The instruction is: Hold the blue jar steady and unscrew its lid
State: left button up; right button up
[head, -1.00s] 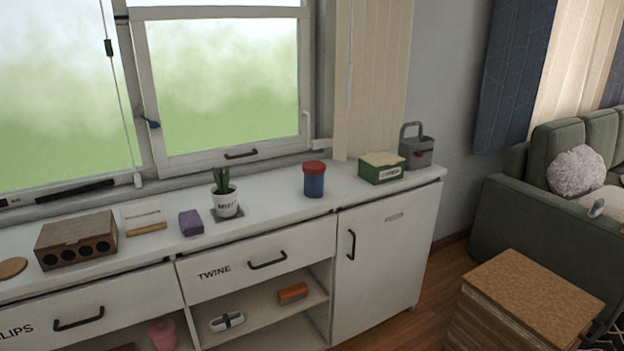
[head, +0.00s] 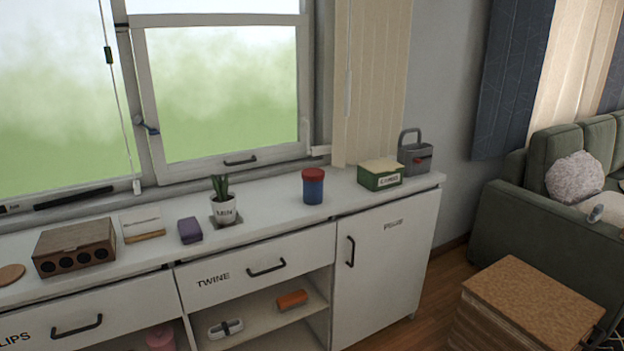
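The blue jar (head: 313,191) stands upright on the white countertop, right of the middle of the head view. Its red lid (head: 313,174) sits on top of it. Neither of my grippers shows in the head view, so nothing is seen touching the jar.
A potted plant (head: 223,208) stands left of the jar, and a green box (head: 380,174) and grey caddy (head: 415,155) stand to its right. A purple block (head: 190,230) and brown box (head: 75,248) are farther left. The white counter (head: 270,208) is clear around the jar.

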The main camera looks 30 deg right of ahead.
aim_at(313, 191)
jog(key=i+l, duration=0.15)
jog(key=l, duration=0.25)
jog(key=i+l, duration=0.15)
jog(key=l, duration=0.25)
jog(key=i+l, duration=0.15)
jog(key=l, duration=0.2)
jog(key=i+l, duration=0.2)
jog(key=l, duration=0.2)
jog(key=i+l, duration=0.15)
jog(key=l, duration=0.25)
jog(key=i+l, duration=0.15)
jog(key=l, duration=0.25)
jog(key=i+l, duration=0.15)
jog(key=l, duration=0.2)
